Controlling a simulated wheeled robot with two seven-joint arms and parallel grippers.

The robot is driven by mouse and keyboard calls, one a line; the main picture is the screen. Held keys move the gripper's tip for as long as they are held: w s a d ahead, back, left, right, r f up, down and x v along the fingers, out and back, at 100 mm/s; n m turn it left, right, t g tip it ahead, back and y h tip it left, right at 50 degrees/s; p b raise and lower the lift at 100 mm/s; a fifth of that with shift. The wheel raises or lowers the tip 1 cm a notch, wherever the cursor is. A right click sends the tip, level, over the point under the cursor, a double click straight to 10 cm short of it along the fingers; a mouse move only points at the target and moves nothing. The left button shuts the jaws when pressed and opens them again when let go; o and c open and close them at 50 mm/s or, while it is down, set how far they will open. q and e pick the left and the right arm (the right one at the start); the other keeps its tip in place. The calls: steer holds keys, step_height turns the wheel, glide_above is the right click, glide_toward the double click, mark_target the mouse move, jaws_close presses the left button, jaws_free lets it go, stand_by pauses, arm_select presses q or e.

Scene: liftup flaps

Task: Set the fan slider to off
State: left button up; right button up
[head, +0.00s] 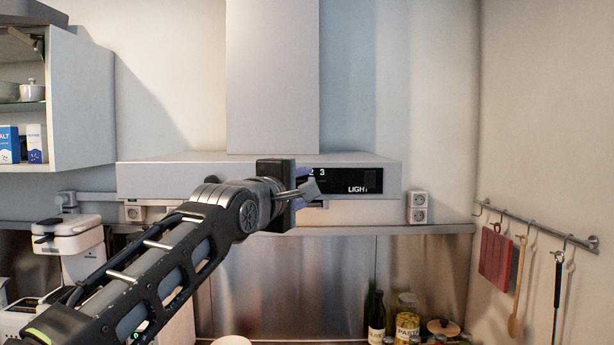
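The range hood (150,178) spans the wall ahead, with a black control panel (345,181) on its front face. The panel shows the numbers 2 and 3 and the word LIGHT with a dark switch beside it. My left gripper (311,188) is at the left part of this panel, its fingers directed at the hood. The gripper and wrist cover the rest of the panel, so the fan slider and its position are hidden. I cannot tell whether the fingers are open or shut, or whether they touch the slider. My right gripper is out of view.
An open wall cabinet (85,95) with boxes and a pot is at the upper left. A white appliance (75,245) stands below it. Bottles and jars (407,325) stand at the lower right. Utensils hang from a rail (535,222) on the right wall.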

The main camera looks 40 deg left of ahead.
arm_select(q)
steer(key=x, duration=0.2)
steer(key=shift+w+a+p, duration=0.1)
steer(key=shift+w+p, duration=0.25)
jaws_close()
stand_by(1.2)
